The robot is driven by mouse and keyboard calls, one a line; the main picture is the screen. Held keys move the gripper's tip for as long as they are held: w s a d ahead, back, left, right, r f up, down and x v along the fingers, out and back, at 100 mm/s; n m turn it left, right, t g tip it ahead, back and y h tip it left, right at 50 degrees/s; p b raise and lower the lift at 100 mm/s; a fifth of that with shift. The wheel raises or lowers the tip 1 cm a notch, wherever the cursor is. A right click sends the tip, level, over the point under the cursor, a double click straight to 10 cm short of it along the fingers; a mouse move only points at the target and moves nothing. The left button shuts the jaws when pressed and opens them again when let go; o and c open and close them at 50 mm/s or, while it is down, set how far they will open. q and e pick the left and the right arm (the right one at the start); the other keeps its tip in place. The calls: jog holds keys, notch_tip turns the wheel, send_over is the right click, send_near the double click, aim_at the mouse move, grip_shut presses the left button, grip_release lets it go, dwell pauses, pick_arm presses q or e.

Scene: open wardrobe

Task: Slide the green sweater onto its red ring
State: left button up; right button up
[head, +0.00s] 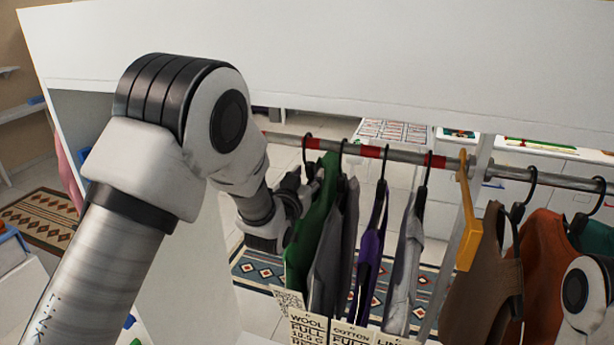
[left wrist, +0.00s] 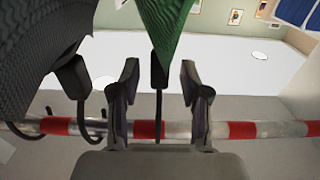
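The green sweater (head: 311,232) hangs on a black hanger at the left end of the row of clothes. It also shows at the top of the left wrist view (left wrist: 168,30). Its hook crosses a red ring (left wrist: 143,129) on the rail, near that ring's edge; the ring also shows in the head view (head: 313,143). My left gripper (left wrist: 158,85) is open, its fingers apart on either side of the hanger's neck with gaps showing. In the head view the left gripper (head: 309,184) is at the sweater's shoulder, partly hidden. My right gripper is out of view.
A dark grey garment (head: 335,245) hangs close beside the green sweater. Purple (head: 371,238) and light grey (head: 404,265) garments follow. A yellow hanger (head: 469,222) and brown, orange and teal garments are farther right. The rail (head: 400,156) is bare left of the green sweater.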

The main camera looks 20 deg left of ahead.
pick_arm(q)
jog(key=shift+r, duration=0.2)
grip_shut()
jog(key=shift+a, duration=0.1)
jog(key=a, duration=2.3)
jog(key=shift+w, duration=0.35)
jog(key=shift+c, duration=0.5)
grip_release()
jog(key=shift+a, duration=0.4)
jog(key=o, duration=0.5)
jog(key=shift+f, duration=0.1)
jog(key=shift+d+f, duration=0.1)
jog(key=shift+f, duration=0.05)
